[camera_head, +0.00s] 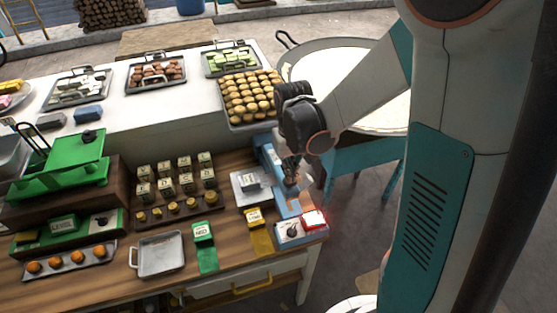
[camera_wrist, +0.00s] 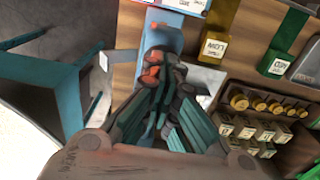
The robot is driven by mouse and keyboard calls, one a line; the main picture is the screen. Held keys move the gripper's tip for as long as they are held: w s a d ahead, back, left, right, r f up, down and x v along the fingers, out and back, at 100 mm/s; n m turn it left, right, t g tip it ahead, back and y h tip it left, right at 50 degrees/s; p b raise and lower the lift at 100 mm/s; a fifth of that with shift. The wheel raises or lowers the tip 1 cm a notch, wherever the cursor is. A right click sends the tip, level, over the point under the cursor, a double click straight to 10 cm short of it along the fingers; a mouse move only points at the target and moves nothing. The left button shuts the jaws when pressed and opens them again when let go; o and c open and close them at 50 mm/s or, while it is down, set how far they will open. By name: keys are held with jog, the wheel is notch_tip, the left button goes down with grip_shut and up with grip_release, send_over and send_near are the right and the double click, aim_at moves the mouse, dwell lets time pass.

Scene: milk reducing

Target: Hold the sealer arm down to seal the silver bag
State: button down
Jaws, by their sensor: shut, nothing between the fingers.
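The blue sealer (camera_head: 270,160) stands at the right end of the wooden counter. Its front has a dial panel (camera_head: 291,230) and a red-glowing white box (camera_head: 314,219). My gripper (camera_head: 291,184) is shut and empty, pointing down at the sealer's long blue arm; I cannot tell whether it touches. In the wrist view, my gripper (camera_wrist: 163,72) lies over the blue sealer (camera_wrist: 163,32), with an orange-red patch by its fingertips. A pale grey shape (camera_head: 306,184) shows just right of my fingers; it may be the silver bag, but my gripper partly hides it.
A silver plate with a grey block (camera_head: 250,187) lies just left of the sealer. Yellow (camera_head: 254,218) and green (camera_head: 203,231) labelled strips and an empty metal tray (camera_head: 160,254) are further left. A big white pan (camera_head: 345,80) stands behind right.

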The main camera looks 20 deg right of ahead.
aim_at(292, 186)
jog(key=shift+f, duration=0.15)
jog(key=shift+s+f+b, duration=0.35)
jog(key=shift+f+b, duration=0.45)
jog(key=shift+b, duration=0.05)
jog(key=shift+s+f+b, duration=0.35)
jog(key=shift+f+b, duration=0.4)
jog(key=shift+b, duration=0.05)
jog(key=shift+s+f+b, duration=0.15)
jog(key=shift+f+b, duration=0.5)
jog(key=shift+f, duration=0.05)
jog(key=shift+s+f+b, duration=0.15)
jog(key=shift+f+b, duration=0.5)
jog(key=shift+f, duration=0.15)
dwell(2.0)
notch_tip(292, 186, up, 15)
jog(key=p, duration=1)
dwell(1.0)
